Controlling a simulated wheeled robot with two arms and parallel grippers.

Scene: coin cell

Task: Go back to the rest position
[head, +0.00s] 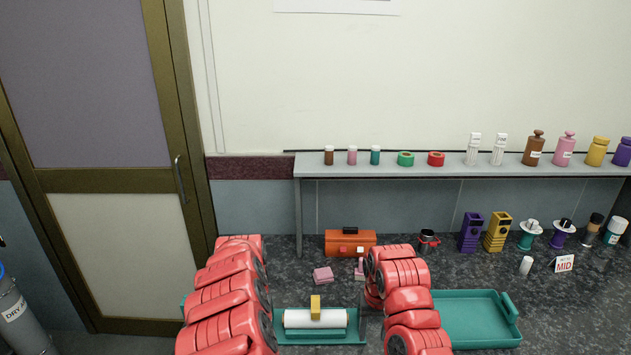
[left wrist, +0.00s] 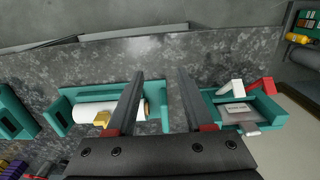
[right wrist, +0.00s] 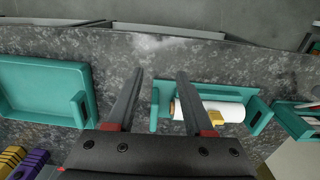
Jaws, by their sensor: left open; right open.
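My left arm comes up from the bottom of the head view, and its gripper is hidden there. In the left wrist view my left gripper (left wrist: 160,85) is open and empty, above the dark speckled counter. A white roll in a teal holder (left wrist: 62,108) is beside its left finger. My right arm is right of the roll in the head view, where only a small part of its gripper (head: 361,285) shows. In the right wrist view my right gripper (right wrist: 160,82) is open and empty above the counter, with the roll holder to its right.
The white roll (head: 325,319) carries a yellow block (head: 315,302). An empty teal tray (head: 478,320) lies at right. An orange toolbox (head: 350,240) and pink pads (head: 323,274) stand behind. A shelf (head: 450,163) holds several bottles. A teal holder with white and red items (left wrist: 268,123) is at right.

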